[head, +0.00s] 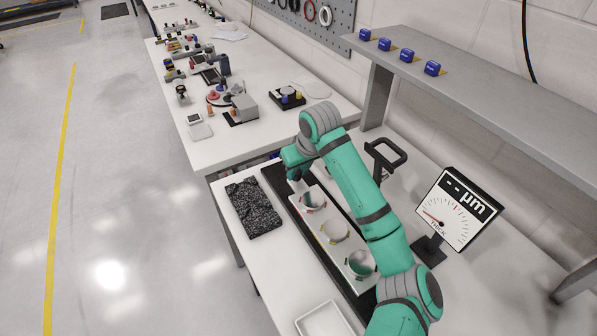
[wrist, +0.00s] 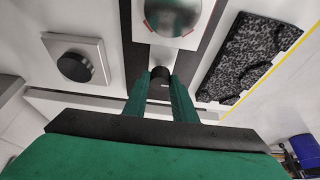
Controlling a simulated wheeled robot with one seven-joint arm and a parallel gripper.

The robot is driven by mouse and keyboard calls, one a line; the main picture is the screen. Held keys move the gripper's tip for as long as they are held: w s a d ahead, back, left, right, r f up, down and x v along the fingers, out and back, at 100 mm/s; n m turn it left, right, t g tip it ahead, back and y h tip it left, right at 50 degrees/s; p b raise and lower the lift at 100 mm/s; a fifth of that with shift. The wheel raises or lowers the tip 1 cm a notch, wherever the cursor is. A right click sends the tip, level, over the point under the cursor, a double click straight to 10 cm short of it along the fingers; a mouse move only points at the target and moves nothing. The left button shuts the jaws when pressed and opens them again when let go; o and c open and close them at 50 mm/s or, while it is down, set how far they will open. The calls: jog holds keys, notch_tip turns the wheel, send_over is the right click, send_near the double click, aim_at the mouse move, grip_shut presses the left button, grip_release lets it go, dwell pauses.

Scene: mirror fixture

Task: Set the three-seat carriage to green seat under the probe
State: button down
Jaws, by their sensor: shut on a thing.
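The pale three-seat carriage (head: 346,250) lies on a long dark rail (head: 325,262) in the head view. Each seat holds a round mirror-like disc. The far seat (head: 312,200) has red marks, the middle seat (head: 334,232) looks yellowish, and the near seat (head: 361,264) shows some green, perhaps partly reflection. My gripper (head: 294,174) is at the carriage's far end, partly hidden by my arm. In the wrist view my gripper (wrist: 161,92) is shut on a black knob (wrist: 161,75) at the carriage end, with the red-marked seat (wrist: 175,14) just beyond. I cannot make out the probe's tip.
A speckled black slab (head: 254,207) lies left of the rail. A black looped stand (head: 385,157) and a dial display (head: 457,210) reading "-- µm" stand to the right. A white tray (head: 325,321) is at the near edge. A shelf (head: 480,98) holds several blue blocks.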

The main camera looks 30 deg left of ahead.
jog(key=w+a, duration=0.1)
jog(key=a, duration=0.2)
jog(key=w+a, duration=0.2)
jog(key=a, duration=0.1)
jog(key=w+a, duration=0.2)
jog(key=shift+w+a+r, duration=0.1)
jog(key=shift+w+a, duration=0.05)
jog(key=shift+a, duration=0.25)
jog(key=shift+w+a, duration=0.1)
jog(key=shift+a, duration=0.2)
jog(key=shift+r, duration=0.1)
jog(key=c, duration=1.5)
grip_release()
jog(key=shift+a, duration=0.1)
jog(key=shift+o, duration=0.2)
jog(key=v, duration=1)
jog(key=shift+d+r, duration=0.25)
jog(key=shift+d, duration=0.05)
